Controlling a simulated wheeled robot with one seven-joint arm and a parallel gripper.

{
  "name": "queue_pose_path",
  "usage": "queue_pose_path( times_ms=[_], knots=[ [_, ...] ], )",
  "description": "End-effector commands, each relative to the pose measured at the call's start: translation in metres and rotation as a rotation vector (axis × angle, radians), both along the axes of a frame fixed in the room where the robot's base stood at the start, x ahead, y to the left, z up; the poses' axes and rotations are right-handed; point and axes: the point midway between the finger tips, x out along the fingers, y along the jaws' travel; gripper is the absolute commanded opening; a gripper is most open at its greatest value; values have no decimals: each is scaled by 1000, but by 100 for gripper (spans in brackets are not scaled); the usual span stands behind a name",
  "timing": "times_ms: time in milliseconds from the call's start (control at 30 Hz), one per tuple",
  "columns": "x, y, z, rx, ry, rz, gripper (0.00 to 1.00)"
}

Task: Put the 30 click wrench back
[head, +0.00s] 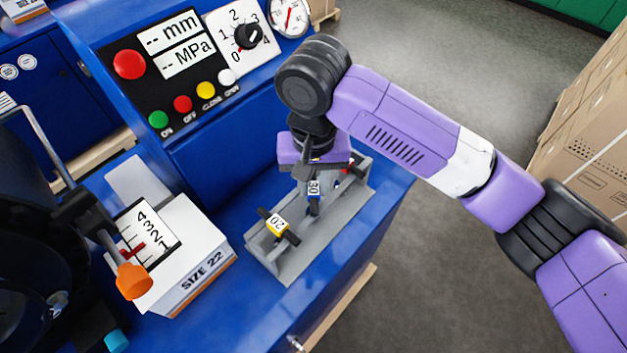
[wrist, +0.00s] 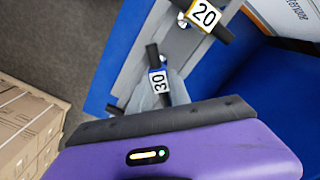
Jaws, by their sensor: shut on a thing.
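The 30 click wrench (head: 313,188) has a dark handle and a blue-edged white label reading 30. My gripper (head: 314,166) is shut on it from above, over the grey rack (head: 292,268). The wrench also shows in the wrist view (wrist: 158,82), beside the dark edge of my gripper, with its label close to the rack (wrist: 143,45). I cannot tell whether it touches the rack. The 20 wrench (head: 278,224), with a yellow-edged label, sits in the rack's near end. A red-marked tool (head: 352,167) at the far end is partly hidden by my gripper.
The rack stands on a blue bench (head: 375,215). A white SIZE 22 box (head: 190,270) and an orange-tipped lever (head: 133,280) are to the left. A control panel (head: 170,70) rises behind. Cardboard boxes (head: 590,120) stand at the far right, with open floor between.

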Motion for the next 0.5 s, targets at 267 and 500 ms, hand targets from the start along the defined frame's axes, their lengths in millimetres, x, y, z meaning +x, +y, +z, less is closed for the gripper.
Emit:
queue_pose_path(
  times_ms=[267,500],
  knots=[
    [-2,-1,-9,-9,8,-3,45],
    [-1,-1,1,-10,7,-3,45]
  ],
)
